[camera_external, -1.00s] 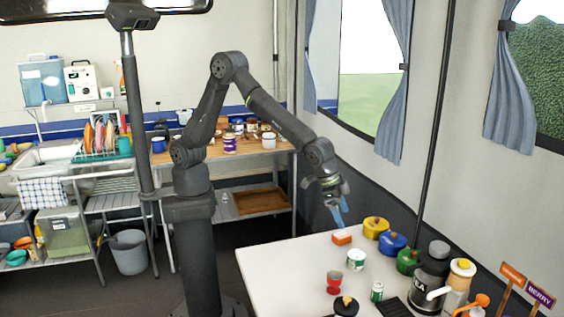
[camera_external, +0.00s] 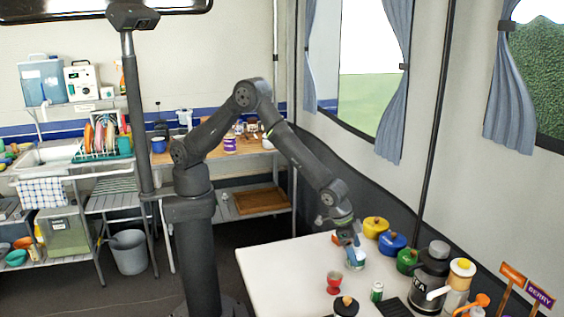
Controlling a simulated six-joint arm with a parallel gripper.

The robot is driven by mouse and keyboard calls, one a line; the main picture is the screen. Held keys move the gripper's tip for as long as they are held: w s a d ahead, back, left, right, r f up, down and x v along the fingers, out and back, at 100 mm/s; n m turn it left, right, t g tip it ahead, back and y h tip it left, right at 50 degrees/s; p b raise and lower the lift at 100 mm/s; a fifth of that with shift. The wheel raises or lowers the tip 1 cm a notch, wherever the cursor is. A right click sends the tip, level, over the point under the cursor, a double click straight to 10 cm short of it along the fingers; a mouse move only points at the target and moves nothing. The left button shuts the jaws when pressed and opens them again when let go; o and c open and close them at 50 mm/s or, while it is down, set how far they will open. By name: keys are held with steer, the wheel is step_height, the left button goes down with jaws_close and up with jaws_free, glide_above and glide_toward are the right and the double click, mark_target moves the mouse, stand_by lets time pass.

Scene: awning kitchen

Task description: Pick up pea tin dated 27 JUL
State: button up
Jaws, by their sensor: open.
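A white and green tin (camera_external: 356,261) stands on the white table, partly hidden by my gripper. A smaller green tin (camera_external: 377,291) stands in front of it to the right. No label or date is readable on either, so I cannot tell which is the pea tin dated 27 JUL. My gripper (camera_external: 352,248) is open and points down, right at or just above the white and green tin. I cannot tell whether its fingers are around the tin.
On the white table (camera_external: 275,268), yellow (camera_external: 375,226), blue (camera_external: 392,242) and green (camera_external: 407,260) lidded pots line the back edge. A red cup (camera_external: 334,283) and a black-lidded jar (camera_external: 346,305) stand in front. A dark flask (camera_external: 431,268) is at right. The table's left part is clear.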

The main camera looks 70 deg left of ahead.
mark_target(357, 254)
steer(key=shift+x, duration=1.65)
steer(key=c, duration=1.2)
steer(key=shift+o, duration=0.2)
steer(key=shift+r, duration=0.1)
